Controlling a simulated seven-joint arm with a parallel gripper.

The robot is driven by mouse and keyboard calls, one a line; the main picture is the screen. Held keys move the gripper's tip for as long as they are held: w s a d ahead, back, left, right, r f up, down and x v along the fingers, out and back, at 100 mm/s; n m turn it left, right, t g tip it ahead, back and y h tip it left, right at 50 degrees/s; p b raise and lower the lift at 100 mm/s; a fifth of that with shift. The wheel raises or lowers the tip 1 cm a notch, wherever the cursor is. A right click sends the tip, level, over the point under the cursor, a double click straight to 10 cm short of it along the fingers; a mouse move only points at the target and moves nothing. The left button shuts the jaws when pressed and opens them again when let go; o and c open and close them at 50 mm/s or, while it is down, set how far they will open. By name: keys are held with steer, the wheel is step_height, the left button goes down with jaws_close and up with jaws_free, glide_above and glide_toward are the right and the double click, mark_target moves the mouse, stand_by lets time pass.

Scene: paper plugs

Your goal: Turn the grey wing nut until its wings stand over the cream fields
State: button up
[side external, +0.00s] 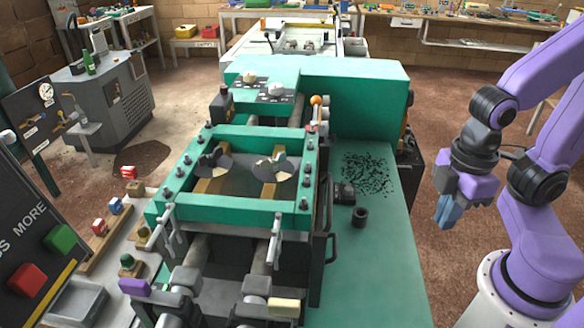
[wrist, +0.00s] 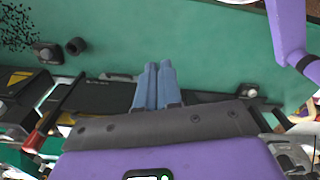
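Two round discs with dark and cream fields sit inside the green frame in the side external view, a left disc (side external: 206,172) and a right disc (side external: 268,174). A small winged piece stands on each. The one on the left (side external: 214,156) looks dark; the one on the right (side external: 279,157) looks greyer. They are too small to tell exactly how the wings lie against the cream fields. My gripper (side external: 446,212) hangs well to the right of the frame, apart from both discs. Its blue fingers lie together and empty in the wrist view (wrist: 158,68). The discs are not clear there.
The green frame (side external: 245,131) has upright bolts around its rim. A black ring (side external: 360,216) and a dark block (side external: 344,193) sit on the green deck (side external: 385,265) between frame and gripper. A lever with an orange knob (side external: 316,100) rises behind the frame.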

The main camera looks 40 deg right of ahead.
steer(key=o, duration=0.4)
steer(key=shift+w+a+r, duration=0.1)
steer(key=shift+w+a, duration=0.05)
step_height(320, 180, up, 20)
steer(key=n, duration=0.5)
glide_above(273, 163)
steer(key=f, duration=1.7)
steer(key=shift+w+f, duration=0.2)
steer(key=shift+f, duration=0.05)
jaws_close()
